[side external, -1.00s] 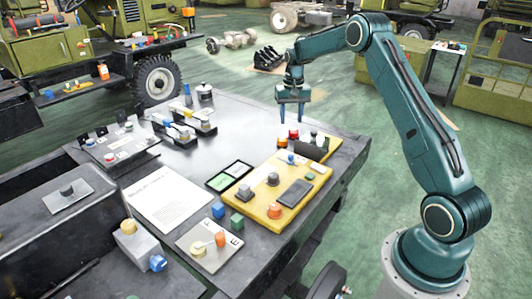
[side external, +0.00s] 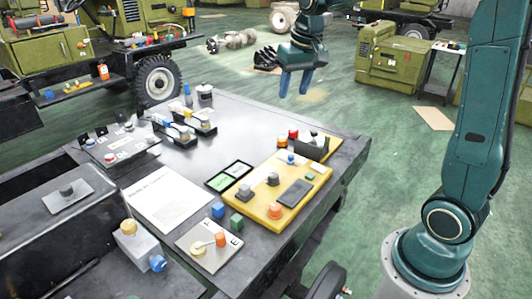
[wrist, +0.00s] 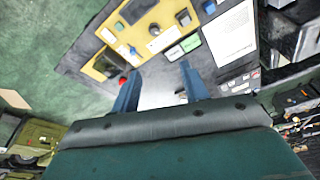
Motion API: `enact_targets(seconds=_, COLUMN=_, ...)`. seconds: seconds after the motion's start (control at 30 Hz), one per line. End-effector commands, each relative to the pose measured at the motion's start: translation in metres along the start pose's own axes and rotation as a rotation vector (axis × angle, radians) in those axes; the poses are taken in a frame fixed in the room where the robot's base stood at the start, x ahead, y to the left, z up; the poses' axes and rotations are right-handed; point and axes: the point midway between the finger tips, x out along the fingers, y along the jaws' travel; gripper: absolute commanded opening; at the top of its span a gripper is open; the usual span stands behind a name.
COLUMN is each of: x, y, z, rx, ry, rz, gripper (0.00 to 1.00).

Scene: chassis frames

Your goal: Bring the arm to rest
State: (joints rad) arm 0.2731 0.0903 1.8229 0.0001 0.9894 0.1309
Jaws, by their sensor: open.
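My gripper (side external: 296,82) hangs above the far right part of the dark workbench (side external: 240,112), clear of everything on it. Its two blue fingers point down, stand apart and hold nothing. In the wrist view my gripper (wrist: 158,88) shows the same two blue fingers with a gap between them. My teal arm rises at the right of the side view, and its upper part is out of frame.
Green vehicles stand behind. Open green floor lies between bench and arm base.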

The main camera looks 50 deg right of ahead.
Motion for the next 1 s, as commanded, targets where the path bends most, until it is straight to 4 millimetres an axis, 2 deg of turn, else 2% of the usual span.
enact_targets(seconds=0.2, x=-0.03, y=-0.014, z=0.047, rx=-0.08, ry=0.052, rz=-0.021, gripper=0.45)
enact_targets(seconds=0.5, x=-0.055, y=-0.024, z=0.115, rx=-0.186, ry=0.117, rz=-0.051, gripper=0.45)
enact_targets(seconds=0.73, x=-0.062, y=-0.024, z=0.167, rx=-0.266, ry=0.169, rz=-0.075, gripper=0.45)
enact_targets(seconds=1.0, x=-0.057, y=-0.02, z=0.219, rx=-0.35, ry=0.223, rz=-0.103, gripper=0.45)
